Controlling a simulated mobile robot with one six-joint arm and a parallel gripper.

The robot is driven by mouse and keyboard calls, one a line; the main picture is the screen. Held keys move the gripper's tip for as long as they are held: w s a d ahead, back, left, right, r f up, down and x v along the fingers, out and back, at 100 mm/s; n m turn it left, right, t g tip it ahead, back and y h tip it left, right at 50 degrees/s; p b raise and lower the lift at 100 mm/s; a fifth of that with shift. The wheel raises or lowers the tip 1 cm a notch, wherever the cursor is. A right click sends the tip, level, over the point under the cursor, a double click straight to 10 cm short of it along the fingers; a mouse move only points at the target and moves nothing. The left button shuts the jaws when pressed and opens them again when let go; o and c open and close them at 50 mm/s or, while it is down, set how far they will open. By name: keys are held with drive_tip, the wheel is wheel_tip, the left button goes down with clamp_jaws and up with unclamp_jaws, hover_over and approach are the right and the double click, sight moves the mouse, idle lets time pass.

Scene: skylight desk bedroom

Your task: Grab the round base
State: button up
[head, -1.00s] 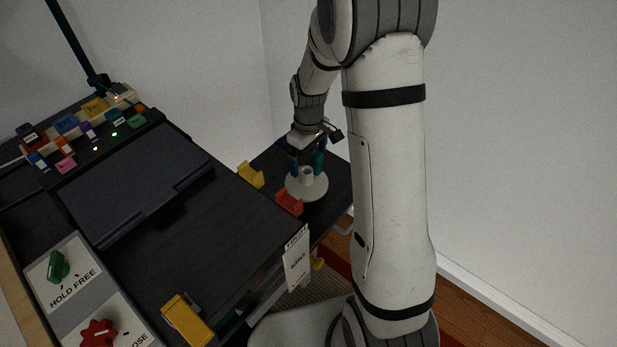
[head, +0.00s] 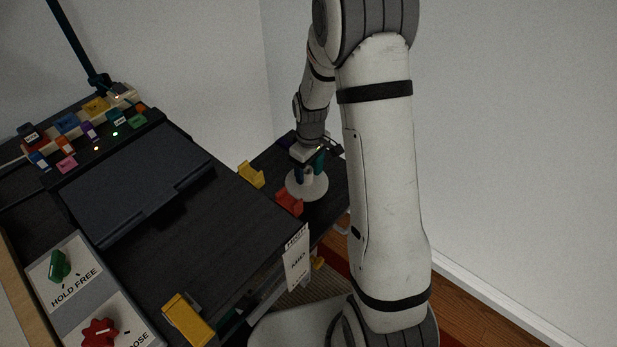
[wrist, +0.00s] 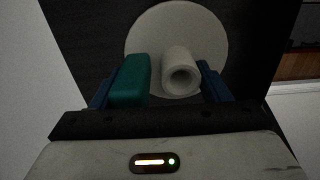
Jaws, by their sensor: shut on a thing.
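The round base (head: 312,193) is a pale disc with a short hollow tube standing on it. It rests on the dark low surface beyond the desk. It also shows in the wrist view (wrist: 180,28), where its tube points towards the camera. My gripper (head: 307,174) is down over the base, its blue fingers on either side of the tube, shut on it. A teal block (wrist: 132,80) shows between the left finger and the tube in the wrist view; I cannot tell whether it is part of the finger. The fingers hide part of the tube in the head view.
A red holder (head: 289,202) and a yellow holder (head: 250,174) stand close left of the base. A dark desk (head: 215,235) fills the left, with a yellow block (head: 187,318) at its front. White walls stand behind and to the right.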

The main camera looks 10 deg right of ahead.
drive_tip(key=c, duration=0.4)
drive_tip(key=shift+c, duration=0.2)
drive_tip(key=shift+r, duration=0.15)
